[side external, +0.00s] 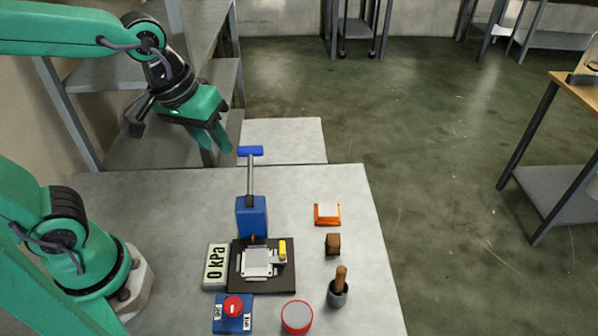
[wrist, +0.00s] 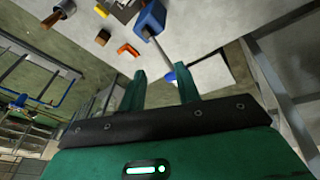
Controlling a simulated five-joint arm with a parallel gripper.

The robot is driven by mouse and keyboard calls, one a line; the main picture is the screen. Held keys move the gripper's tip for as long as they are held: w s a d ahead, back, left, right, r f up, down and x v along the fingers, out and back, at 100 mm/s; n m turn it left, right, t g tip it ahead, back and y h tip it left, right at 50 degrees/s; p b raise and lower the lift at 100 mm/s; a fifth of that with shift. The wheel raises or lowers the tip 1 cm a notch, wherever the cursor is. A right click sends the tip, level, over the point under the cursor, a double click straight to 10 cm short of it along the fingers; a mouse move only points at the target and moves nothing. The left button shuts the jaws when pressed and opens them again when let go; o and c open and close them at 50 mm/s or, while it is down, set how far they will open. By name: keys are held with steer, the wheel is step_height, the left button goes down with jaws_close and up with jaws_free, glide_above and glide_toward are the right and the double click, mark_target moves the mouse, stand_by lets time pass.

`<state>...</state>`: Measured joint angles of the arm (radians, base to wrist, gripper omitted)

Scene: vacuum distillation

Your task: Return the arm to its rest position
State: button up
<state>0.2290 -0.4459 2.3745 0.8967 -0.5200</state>
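My arm is raised at the upper left in the side external view. My gripper (side external: 215,142) hangs over the table's far edge, near the blue pump handle (side external: 250,151) but apart from it. In the wrist view my gripper (wrist: 159,82) has its two green fingers spread, with no object between them. The blue pump (side external: 251,216) stands upright on the table (side external: 150,200) beyond the dark base plate (side external: 285,280). The wrist view also shows the blue pump (wrist: 151,17).
A 0 kPa display (side external: 215,264), a red-knobbed blue box (side external: 233,315), a red-rimmed round container (side external: 297,317), a mortar with pestle (side external: 338,293), a brown block (side external: 333,243) and an orange holder (side external: 327,214) stand on the table. Metal shelving (side external: 150,150) is behind my gripper.

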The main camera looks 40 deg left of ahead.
steer(key=s+a+r+m+t, duration=0.2)
steer(key=s+a+m, duration=0.1)
steer(key=a, duration=0.3)
steer(key=shift+s+r+y, duration=0.15)
steer(key=shift+s+y, duration=0.25)
steer(key=shift+s, duration=0.1)
